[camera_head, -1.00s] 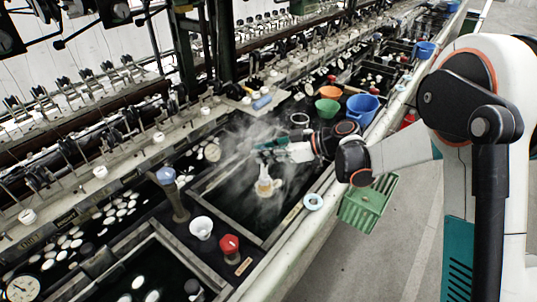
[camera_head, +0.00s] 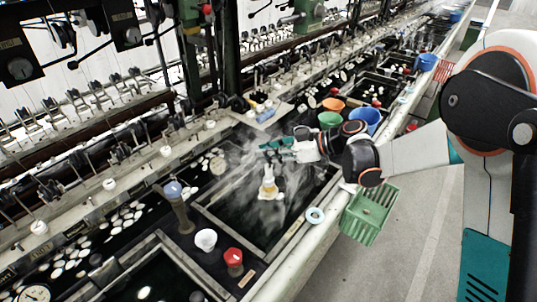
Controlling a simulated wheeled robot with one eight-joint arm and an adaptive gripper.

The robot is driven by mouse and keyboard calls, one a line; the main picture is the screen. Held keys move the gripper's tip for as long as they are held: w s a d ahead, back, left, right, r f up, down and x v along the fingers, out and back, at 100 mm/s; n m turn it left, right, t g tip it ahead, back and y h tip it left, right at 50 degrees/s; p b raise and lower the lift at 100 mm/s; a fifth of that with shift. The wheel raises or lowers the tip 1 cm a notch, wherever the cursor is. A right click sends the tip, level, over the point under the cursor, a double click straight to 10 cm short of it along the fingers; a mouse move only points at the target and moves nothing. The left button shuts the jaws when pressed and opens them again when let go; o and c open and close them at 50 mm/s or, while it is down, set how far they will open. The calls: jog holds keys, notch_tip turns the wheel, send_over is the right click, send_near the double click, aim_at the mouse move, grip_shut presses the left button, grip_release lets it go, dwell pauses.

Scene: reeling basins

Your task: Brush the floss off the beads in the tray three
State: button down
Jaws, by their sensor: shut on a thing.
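My gripper (camera_head: 275,149) reaches in from the right over a dark, water-filled basin (camera_head: 226,229). Its teal fingers are above a pale brush-like tool (camera_head: 268,186) with a yellowish band, which hangs upright just below them. The gripper is shut on it, though steam blurs the grip. The tool's wide lower end is at or near the water; contact is unclear. I cannot make out beads or floss in this basin, and no tray number is readable.
A white cup (camera_head: 206,240), red-capped post (camera_head: 234,258) and blue-topped post (camera_head: 174,190) stand by the basin. A pale blue ring (camera_head: 315,215) lies on the front ledge. A green basket (camera_head: 368,215) hangs outside. Pale cocoons (camera_head: 125,217) float at left. Bowls stand beyond my gripper.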

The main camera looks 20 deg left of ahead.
jog(key=shift+s+d+r+p, duration=0.15)
jog(key=shift+r+p, duration=0.5)
jog(key=shift+r, duration=0.6)
jog(key=shift+w+d+r+p, duration=0.1)
jog(key=shift+r+p, duration=0.55)
jog(key=shift+r, duration=0.55)
